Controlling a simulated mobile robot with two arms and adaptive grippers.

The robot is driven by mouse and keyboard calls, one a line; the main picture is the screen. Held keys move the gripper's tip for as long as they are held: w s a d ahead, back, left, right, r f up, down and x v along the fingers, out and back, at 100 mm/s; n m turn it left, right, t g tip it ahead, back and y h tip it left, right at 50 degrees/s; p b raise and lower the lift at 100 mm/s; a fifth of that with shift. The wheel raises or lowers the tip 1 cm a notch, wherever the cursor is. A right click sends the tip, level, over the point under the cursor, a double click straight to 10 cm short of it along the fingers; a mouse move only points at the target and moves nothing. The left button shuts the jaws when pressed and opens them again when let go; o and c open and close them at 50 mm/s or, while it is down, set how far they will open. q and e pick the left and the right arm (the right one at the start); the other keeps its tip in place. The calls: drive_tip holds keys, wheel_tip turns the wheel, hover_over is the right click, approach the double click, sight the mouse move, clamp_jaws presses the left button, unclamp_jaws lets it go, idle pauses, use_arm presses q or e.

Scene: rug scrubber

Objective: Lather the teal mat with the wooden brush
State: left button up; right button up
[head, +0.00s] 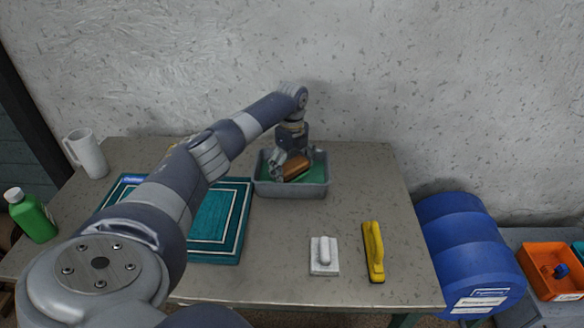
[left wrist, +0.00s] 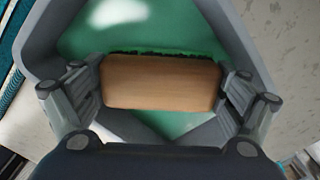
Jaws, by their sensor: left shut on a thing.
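The wooden brush (left wrist: 160,82) is a brown block with dark bristles along its far edge in the left wrist view. My left gripper (head: 291,168) is shut on it, one finger at each end. The brush is in or just over a grey tub (head: 290,190) holding green liquid (head: 318,170); I cannot tell whether the bristles touch the liquid. The teal mat (head: 222,215) with white border lines lies on the table left of the tub, partly hidden by my left arm. My right gripper is not in view.
A white jug (head: 87,153) and a green bottle (head: 32,216) stand at the left.

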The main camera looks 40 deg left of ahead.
use_arm(q)
drive_tip(key=shift+r, duration=0.1)
idle(0.4)
wheel_tip(320, 180, up, 10)
drive_tip(key=p, duration=0.9)
drive_tip(key=shift+p, duration=0.35)
drive_tip(key=shift+f, duration=0.25)
